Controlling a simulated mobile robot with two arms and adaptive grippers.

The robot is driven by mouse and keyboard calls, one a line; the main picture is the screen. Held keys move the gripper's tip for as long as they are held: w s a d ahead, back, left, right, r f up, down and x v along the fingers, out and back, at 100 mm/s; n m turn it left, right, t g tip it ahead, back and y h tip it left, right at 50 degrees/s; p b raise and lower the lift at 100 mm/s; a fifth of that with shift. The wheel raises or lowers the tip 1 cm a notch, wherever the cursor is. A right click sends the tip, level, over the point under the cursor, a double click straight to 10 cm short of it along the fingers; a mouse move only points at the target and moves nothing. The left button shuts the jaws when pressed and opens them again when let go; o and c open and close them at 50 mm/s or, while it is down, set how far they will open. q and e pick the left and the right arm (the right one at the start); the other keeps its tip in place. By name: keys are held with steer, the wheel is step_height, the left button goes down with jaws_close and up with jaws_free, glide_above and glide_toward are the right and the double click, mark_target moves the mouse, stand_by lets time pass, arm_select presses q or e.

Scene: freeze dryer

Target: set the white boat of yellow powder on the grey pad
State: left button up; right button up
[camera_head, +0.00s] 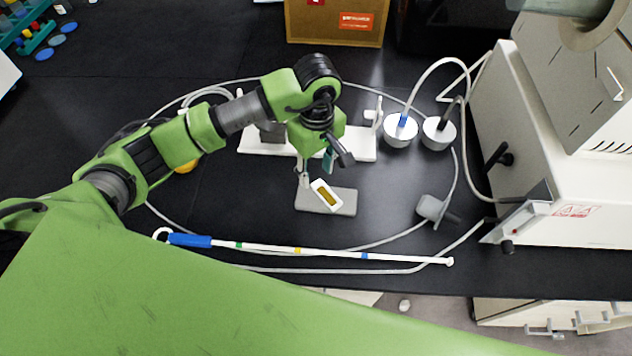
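The white boat (316,187) holds yellow powder (327,196) and appears over the grey pad (346,207), turned at an angle to the pad's edges. I cannot tell for sure whether its underside is flat on the pad. My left gripper (315,170) points down just behind the boat, over the pad's far edge. Its fingers look spread, with a gap between them, and nothing shows between them. The arm and gripper hide part of the pad's far left side. My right gripper is not in view.
A white stand base (358,145) lies behind the gripper. Two white-topped round parts (400,131) with hoses stand at right, beside a large white machine (555,170). A banded white rod (300,250) and looping cables lie in front. A cardboard box (337,20) is at the back.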

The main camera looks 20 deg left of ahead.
arm_select(q)
step_height(320, 180, up, 6)
steer(key=b, duration=0.1)
steer(key=shift+r, duration=0.15)
stand_by(0.5)
